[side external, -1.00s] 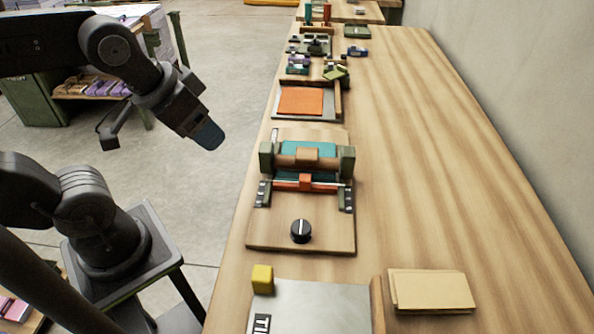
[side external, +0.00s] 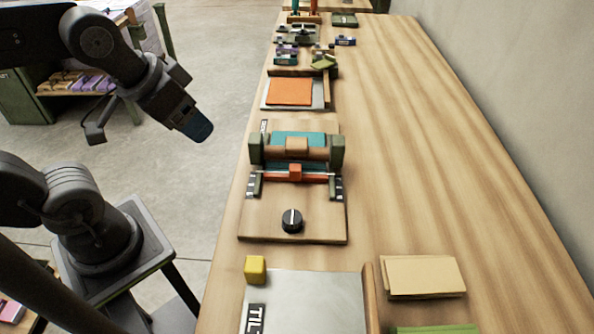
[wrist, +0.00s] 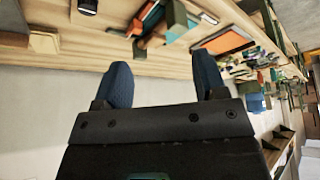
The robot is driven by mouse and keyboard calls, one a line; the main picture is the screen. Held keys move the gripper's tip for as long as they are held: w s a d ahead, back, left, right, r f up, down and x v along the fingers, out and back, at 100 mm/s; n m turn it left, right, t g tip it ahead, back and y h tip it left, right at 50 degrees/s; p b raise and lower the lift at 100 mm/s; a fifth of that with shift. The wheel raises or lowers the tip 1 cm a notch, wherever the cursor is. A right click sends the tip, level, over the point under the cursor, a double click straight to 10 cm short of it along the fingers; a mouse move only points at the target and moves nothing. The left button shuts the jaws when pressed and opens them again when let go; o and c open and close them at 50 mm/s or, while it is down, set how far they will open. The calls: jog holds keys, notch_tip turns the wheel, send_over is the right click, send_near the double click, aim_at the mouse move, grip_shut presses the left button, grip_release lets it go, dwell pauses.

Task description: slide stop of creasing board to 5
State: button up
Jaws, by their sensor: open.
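The creasing board (side external: 270,228) is a wooden plate on the bench, with a teal part and a wooden roller between green end posts. Its red stop bar (side external: 315,177) has an orange-red block (side external: 295,172) at its middle and lies in front of the roller, between marked scales. The scale figures are too small to read. A black knob (side external: 291,220) is on the front part. My gripper (side external: 203,130) is left of the board, above the floor, touching nothing. In the wrist view its two blue fingers (wrist: 163,78) are apart and empty.
A metal plate (side external: 310,300) with a yellow block (side external: 256,269) lies in front of the board. A tan stack (side external: 425,277) is to its right. An orange sheet (side external: 290,91) on another plate lies behind. The bench's right side (side external: 430,150) is clear.

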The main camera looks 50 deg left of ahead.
jog(key=shift+c, duration=0.8)
jog(key=shift+w+d+r, duration=0.1)
jog(key=shift+w+r, duration=0.1)
jog(key=shift+w, duration=0.15)
jog(key=shift+c, duration=0.5)
jog(key=n+g, duration=0.6)
jog(key=n, duration=0.3)
send_over(295, 168)
notch_tip(295, 168, down, 3)
notch_tip(295, 168, down, 14)
jog(key=shift+w+r, duration=0.1)
jog(key=shift+r, duration=0.05)
jog(key=shift+c, duration=0.4)
grip_shut()
